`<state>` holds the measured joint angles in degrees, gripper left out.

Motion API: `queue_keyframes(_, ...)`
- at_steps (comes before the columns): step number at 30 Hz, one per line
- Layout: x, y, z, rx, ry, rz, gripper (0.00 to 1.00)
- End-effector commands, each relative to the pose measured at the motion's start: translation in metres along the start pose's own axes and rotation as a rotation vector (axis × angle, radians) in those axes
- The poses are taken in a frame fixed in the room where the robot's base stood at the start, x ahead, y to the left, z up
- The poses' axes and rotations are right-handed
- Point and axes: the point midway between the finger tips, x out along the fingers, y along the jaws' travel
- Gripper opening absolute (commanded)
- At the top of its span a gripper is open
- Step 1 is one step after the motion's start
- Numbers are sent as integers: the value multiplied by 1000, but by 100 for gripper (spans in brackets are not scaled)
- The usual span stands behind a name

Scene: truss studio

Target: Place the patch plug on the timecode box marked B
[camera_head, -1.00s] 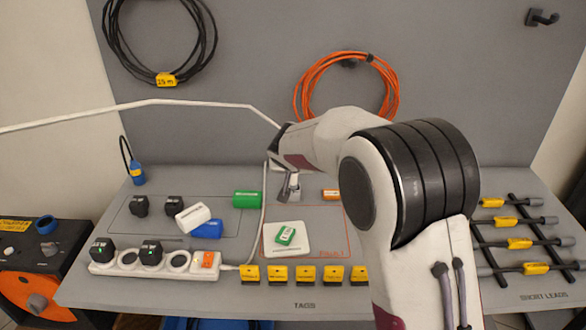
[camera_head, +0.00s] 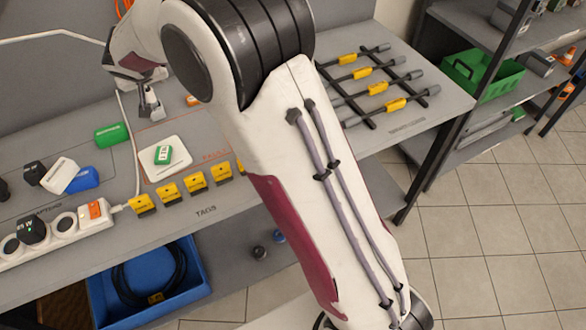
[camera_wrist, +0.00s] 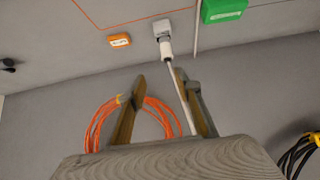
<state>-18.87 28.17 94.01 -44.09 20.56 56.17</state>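In the wrist view, a white plug (camera_wrist: 163,33) on a white cable appears beyond my fingertips. My gripper (camera_wrist: 160,76) has its two fingers apart, with the cable running between them near the right finger. In the head view my gripper (camera_head: 152,112) is low over the table's back half, behind the white pad. Several boxes with small labels are in view: a green one (camera_head: 163,154) on the pad, another green one (camera_head: 111,135), a white one (camera_head: 60,175) and a blue one (camera_head: 84,180). I cannot read which is marked B.
The white pad (camera_head: 178,168) lies inside an orange outline. A power strip (camera_head: 66,227) and several yellow tags (camera_head: 196,183) line the front. Short leads (camera_head: 372,77) lie on a rack at right. My arm hides part of the table. A blue bin (camera_head: 194,270) is below.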

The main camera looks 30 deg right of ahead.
Motion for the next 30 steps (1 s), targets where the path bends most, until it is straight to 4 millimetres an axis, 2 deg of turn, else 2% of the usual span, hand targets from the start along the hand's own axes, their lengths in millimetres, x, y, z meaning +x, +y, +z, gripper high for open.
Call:
queue_keyframes(6, -44, 36, -2, 9, -13, 36, 34)
queue_keyframes(14, -103, 80, 12, 16, -46, 76, 34)
queue_keyframes(23, -168, 123, 41, 23, -94, 106, 34)
queue_keyframes(30, -217, 149, 74, 25, -134, 113, 34)
